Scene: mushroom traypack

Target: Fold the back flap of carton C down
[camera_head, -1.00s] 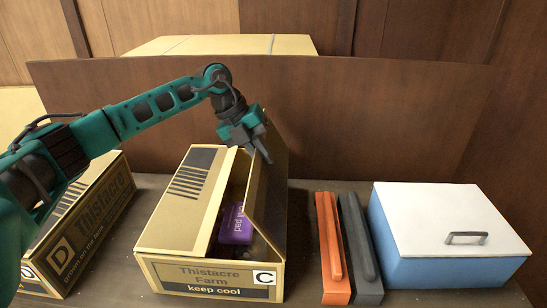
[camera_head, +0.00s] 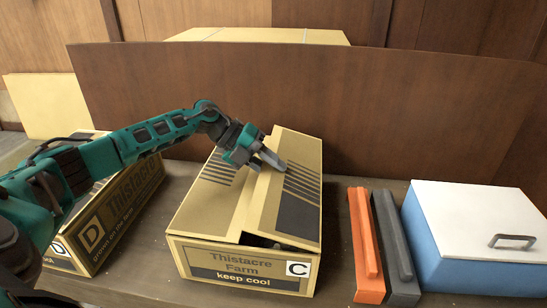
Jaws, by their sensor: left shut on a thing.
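Carton C (camera_head: 228,278) is a tan box with a "C" label on its front. Its left top flap (camera_head: 208,205), with dark stripes, lies down over the left half. Its right top flap (camera_head: 297,205) leans low over the right half, slightly raised, with a dark gap at the front edge. My left gripper (camera_head: 272,160) is at the far end of the carton top, its fingers against the right flap; it is shut, apparently on that flap's edge, though the contact is hard to see. A separate back flap is not distinguishable. My right gripper is not in view.
Carton D (camera_head: 112,225) stands to the left, under my left arm. An orange bar (camera_head: 366,250) and a dark grey bar (camera_head: 396,250) lie right of carton C. A blue box with a white lid (camera_head: 470,215) stands further right. A brown panel (camera_head: 400,120) rises behind.

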